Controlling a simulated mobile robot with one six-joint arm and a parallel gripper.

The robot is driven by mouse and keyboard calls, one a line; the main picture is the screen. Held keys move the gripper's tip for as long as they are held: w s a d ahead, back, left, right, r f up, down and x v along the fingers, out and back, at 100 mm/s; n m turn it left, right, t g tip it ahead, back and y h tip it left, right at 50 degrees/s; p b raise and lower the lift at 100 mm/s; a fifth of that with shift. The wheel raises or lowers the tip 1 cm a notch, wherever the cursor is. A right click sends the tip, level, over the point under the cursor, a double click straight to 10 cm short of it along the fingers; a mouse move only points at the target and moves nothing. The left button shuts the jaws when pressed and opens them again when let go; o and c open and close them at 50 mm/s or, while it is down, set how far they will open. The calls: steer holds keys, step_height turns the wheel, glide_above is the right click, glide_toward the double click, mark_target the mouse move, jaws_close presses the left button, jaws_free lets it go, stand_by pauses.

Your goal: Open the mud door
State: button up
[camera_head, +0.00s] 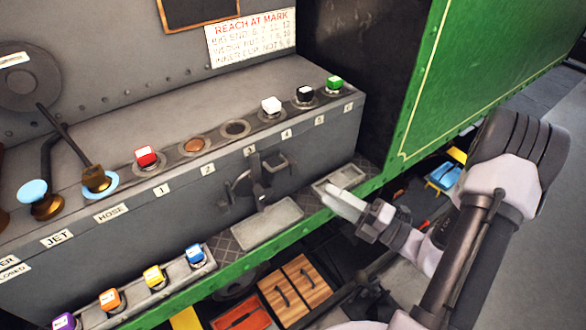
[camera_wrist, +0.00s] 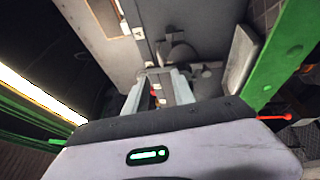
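What looks like the mud door (camera_head: 243,186) is a small dark round cover with a crossbar and handle, low on the front of the grey box. In the wrist view, a round grey piece (camera_wrist: 183,52) beyond the fingers appears to be the same cover. My gripper (camera_head: 332,197) is to the right of the cover, apart from it, near the green edge. In the wrist view my gripper (camera_wrist: 160,82) shows two pale fingers with a gap between them and nothing held. Whether the cover is latched cannot be told.
A shallow tray (camera_head: 268,224) sits below the cover, and another tray (camera_head: 340,180) lies beside my fingers. The green ledge (camera_head: 235,268) runs along the front. Coloured blocks, including a red one (camera_head: 145,156), stand on the box top. A wooden cabinet (camera_head: 294,289) is below.

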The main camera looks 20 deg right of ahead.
mark_target(260, 183)
steer(key=b+x, duration=0.1)
steer(key=x, duration=1.2)
steer(key=shift+f, duration=0.1)
jaws_close()
steer(key=shift+a, duration=0.1)
stand_by(0.6)
